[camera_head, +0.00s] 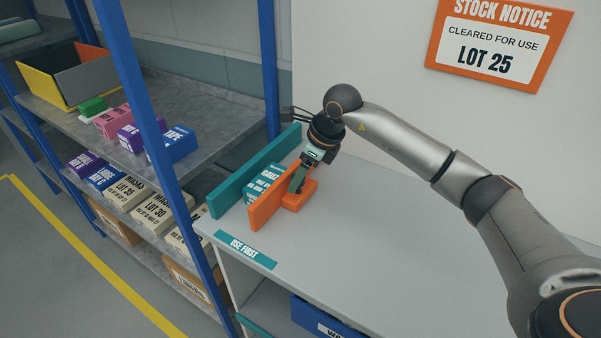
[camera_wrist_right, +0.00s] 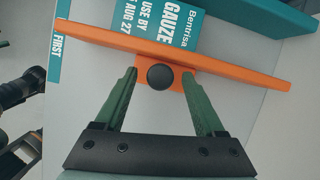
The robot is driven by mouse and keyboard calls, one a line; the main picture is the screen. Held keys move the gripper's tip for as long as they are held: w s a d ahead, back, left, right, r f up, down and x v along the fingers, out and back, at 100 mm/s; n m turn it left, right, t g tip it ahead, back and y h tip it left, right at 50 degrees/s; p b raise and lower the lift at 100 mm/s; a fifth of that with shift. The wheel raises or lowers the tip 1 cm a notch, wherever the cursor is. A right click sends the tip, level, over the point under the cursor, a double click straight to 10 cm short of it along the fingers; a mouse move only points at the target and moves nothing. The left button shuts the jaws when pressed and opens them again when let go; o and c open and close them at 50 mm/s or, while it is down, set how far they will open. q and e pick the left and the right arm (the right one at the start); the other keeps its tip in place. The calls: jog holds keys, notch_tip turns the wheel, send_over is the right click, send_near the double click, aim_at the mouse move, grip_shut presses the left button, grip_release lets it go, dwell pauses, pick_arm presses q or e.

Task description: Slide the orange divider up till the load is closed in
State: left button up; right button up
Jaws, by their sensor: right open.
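The orange divider (camera_head: 268,207) stands upright on the grey worktop, with an orange foot block on its right side. In the right wrist view the divider (camera_wrist_right: 220,66) runs across the picture, with a dark round knob (camera_wrist_right: 160,77) on its block. My right gripper (camera_head: 297,184) is open at the block; in the wrist view its green fingers (camera_wrist_right: 160,85) stand either side of the knob, apart from it. A teal gauze box (camera_head: 263,183) lies between the divider and a teal fence (camera_head: 250,172). The box (camera_wrist_right: 170,30) is close to the divider.
A "USE FIRST" label (camera_head: 245,250) marks the worktop's front edge. The worktop right of the divider is clear. A blue-posted shelf (camera_head: 225,118) with several boxes stands left. A blue bin (camera_head: 325,318) sits below the worktop. An orange-framed notice (camera_head: 500,40) hangs on the wall.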

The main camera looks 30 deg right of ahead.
jog(key=shift+f, duration=0.2)
jog(key=shift+c, duration=0.2)
grip_shut()
dwell(1.2)
